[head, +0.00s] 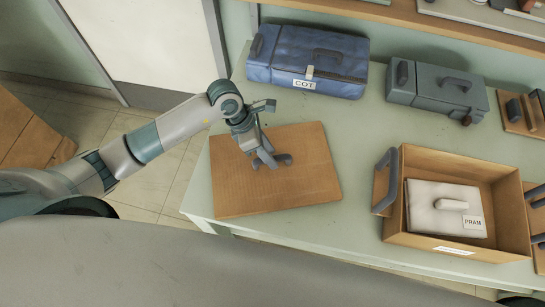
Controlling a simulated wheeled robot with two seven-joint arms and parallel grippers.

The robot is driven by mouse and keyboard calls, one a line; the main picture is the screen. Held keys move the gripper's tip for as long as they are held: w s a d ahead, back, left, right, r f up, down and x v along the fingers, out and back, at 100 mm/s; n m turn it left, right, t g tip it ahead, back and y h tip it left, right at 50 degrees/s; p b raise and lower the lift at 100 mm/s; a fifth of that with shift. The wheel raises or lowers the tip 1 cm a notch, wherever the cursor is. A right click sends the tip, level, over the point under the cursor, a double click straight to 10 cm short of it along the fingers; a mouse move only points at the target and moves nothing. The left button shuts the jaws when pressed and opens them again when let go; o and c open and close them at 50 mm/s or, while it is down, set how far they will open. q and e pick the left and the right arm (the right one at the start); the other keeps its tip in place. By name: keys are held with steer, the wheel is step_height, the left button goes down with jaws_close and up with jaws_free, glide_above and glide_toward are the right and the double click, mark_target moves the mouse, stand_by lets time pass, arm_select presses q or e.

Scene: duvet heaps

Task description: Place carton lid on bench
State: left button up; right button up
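The carton lid (305,175), a flat brown cardboard panel, lies on the near left part of the pale green bench (345,215). A blue-grey piece that looks like its handle (283,159) shows near its middle. My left gripper (264,152) reaches down from the left over the lid, at this handle. Gripper and handle overlap in the picture, so I cannot tell whether the fingers are closed on it. My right gripper is not in view.
An open brown carton (445,249) stands at the right, holding a white case labelled PRAM (438,197). A blue case labelled COT (310,58) and a grey-green case (432,90) stand behind. The bench is bare between lid and carton. A wooden shelf (430,22) crosses the back.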

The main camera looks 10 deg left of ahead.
arm_select(q)
steer(key=b+v, duration=0.2)
steer(key=v, duration=0.7)
